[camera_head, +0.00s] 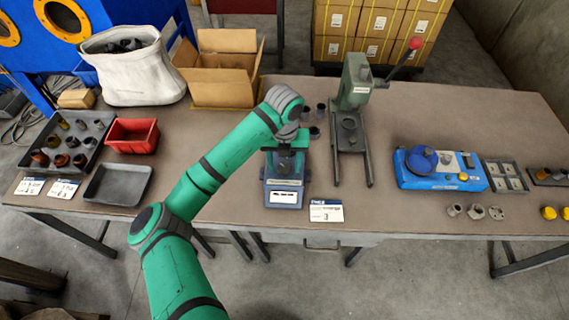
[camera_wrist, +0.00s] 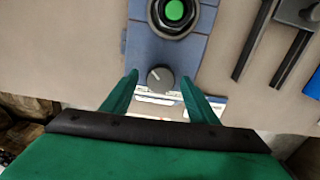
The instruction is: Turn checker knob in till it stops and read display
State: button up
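The checker (camera_head: 285,170) is a blue-grey device near the table's front edge, with a white display (camera_head: 283,197) on its front; I cannot read the display. In the wrist view the checker body (camera_wrist: 140,48) has a dark ring with a green round centre (camera_wrist: 174,10) at the top. Below it sits a round grey knob (camera_wrist: 160,80) with a white pointer mark. My gripper (camera_wrist: 158,76) is open, with one green finger on each side of the knob and gaps showing between. White label or display parts below the knob are partly hidden by the gripper.
A green press with a red-tipped lever (camera_head: 355,85) stands right of the checker. A white card (camera_head: 326,210) lies at the checker's front right. A blue device (camera_head: 440,170) sits further right. Trays, a red bin (camera_head: 132,136) and a cardboard box (camera_head: 220,68) are at left.

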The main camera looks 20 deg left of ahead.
aim_at(285, 167)
notch_tip(285, 167, up, 11)
dwell(0.7)
jog(key=shift+f, duration=0.1)
